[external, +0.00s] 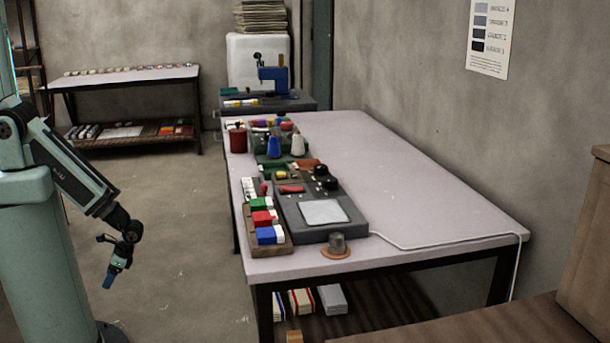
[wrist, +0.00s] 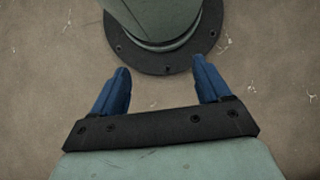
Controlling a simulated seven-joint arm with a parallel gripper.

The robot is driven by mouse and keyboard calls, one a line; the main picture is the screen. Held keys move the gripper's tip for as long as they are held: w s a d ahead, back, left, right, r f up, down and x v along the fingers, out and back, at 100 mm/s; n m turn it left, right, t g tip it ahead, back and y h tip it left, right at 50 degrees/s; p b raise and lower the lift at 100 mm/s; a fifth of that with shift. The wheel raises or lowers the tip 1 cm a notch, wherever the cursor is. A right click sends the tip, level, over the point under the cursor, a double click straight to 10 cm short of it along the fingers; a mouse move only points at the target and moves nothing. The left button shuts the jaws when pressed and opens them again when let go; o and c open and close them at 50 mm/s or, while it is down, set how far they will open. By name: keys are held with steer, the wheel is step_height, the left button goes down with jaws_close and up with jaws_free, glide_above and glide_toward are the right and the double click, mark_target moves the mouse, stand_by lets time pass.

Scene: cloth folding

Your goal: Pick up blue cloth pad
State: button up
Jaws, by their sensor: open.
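A small blue block that looks like the blue cloth pad (external: 265,236) lies in the front compartment of a wooden tray (external: 287,246) at the table's near left side. Red and green blocks lie behind it, with white pieces beside them. My gripper (external: 109,281) hangs low over the floor, well left of the table and far from the pad, pointing down. In the wrist view my gripper (wrist: 160,70) has two blue fingers spread wide with nothing between them. The pad is not in the wrist view.
On the table (external: 430,205), a dark grey device (external: 310,220) stands right of the tray, with a metal knob piece (external: 337,246) in front. Spools (external: 273,147) and other items crowd the far left end. A white cable runs right. The table's right half is clear.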

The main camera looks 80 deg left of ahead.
steer(key=w+d+m+t, duration=0.3)
steer(key=w+d, duration=0.9)
steer(key=w, duration=0.2)
steer(key=w+d+m+t, duration=0.2)
steer(key=w+d+m, duration=0.1)
steer(key=w+d, duration=0.95)
steer(key=w+d+r+m+t+h, duration=0.15)
steer(key=w+d+r, duration=0.3)
steer(key=d, duration=0.45)
steer(key=w+d+r+m+t+h, duration=0.1)
steer(key=w+d+r+m, duration=0.15)
steer(key=w+d, duration=0.45)
steer(key=d+r+m+h, duration=0.1)
steer(key=d+r, duration=0.4)
steer(key=d, duration=0.3)
steer(key=w+d+r+m+h, duration=0.1)
steer(key=d+r, duration=0.4)
steer(key=d, duration=0.3)
steer(key=d+r+m+h, duration=0.1)
steer(key=d+r+m, duration=0.1)
steer(key=d+r, duration=0.35)
step_height(320, 180, up, 29)
steer(key=m+y, duration=0.4)
steer(key=y, duration=0.2)
glide_above(270, 232)
steer(key=shift+g+h, duration=0.25)
steer(key=shift+g, duration=0.1)
step_height(270, 232, down, 13)
steer(key=shift+f, duration=0.1)
